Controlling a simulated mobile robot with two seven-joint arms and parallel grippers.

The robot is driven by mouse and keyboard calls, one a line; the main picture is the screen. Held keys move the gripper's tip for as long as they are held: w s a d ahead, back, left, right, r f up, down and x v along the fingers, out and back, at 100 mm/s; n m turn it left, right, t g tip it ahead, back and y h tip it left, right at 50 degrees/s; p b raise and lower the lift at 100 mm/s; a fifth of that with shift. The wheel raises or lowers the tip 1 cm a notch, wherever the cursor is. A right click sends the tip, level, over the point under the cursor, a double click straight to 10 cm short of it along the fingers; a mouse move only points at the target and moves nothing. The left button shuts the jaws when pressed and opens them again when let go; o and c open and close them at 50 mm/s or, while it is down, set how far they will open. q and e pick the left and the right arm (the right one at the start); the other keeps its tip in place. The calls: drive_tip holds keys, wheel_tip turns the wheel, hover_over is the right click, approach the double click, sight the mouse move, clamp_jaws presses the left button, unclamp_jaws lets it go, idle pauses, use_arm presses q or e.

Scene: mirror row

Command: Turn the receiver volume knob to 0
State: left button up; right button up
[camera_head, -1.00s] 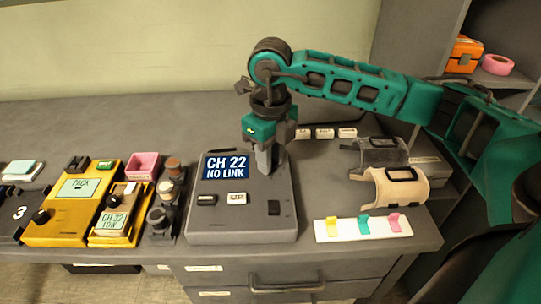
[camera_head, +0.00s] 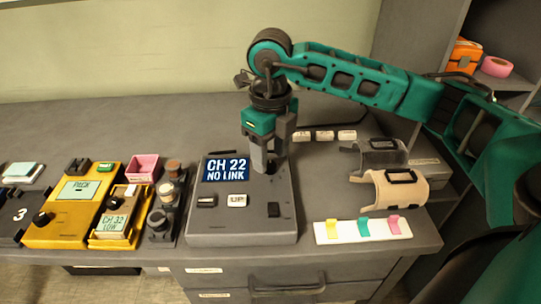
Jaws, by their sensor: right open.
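The receiver (camera_head: 240,225) is a grey box on the bench with a blue display (camera_head: 226,170) reading "CH 22 NO LINK". A white button marked "UP" (camera_head: 237,200), a dark switch (camera_head: 206,201) and another dark control (camera_head: 273,209) are on its face. My right gripper (camera_head: 269,165) is open, pointing down at the receiver's upper right, beside the display. A small dark shape shows between its fingers; I cannot tell whether it is the volume knob or whether the fingers touch it. No knob setting is readable. My left gripper is not in view.
Left of the receiver stand a dark rack of round items (camera_head: 161,215), a yellow pack device (camera_head: 70,215) and a pink box (camera_head: 144,167). On the right are a white strip with coloured tabs (camera_head: 347,230) and a beige cuff (camera_head: 398,193).

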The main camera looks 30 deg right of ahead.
sight(270, 164)
use_arm(q)
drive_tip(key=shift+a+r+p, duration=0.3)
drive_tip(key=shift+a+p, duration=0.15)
drive_tip(key=shift+p, duration=0.2)
use_arm(e)
wheel_tip(270, 164, up, 11)
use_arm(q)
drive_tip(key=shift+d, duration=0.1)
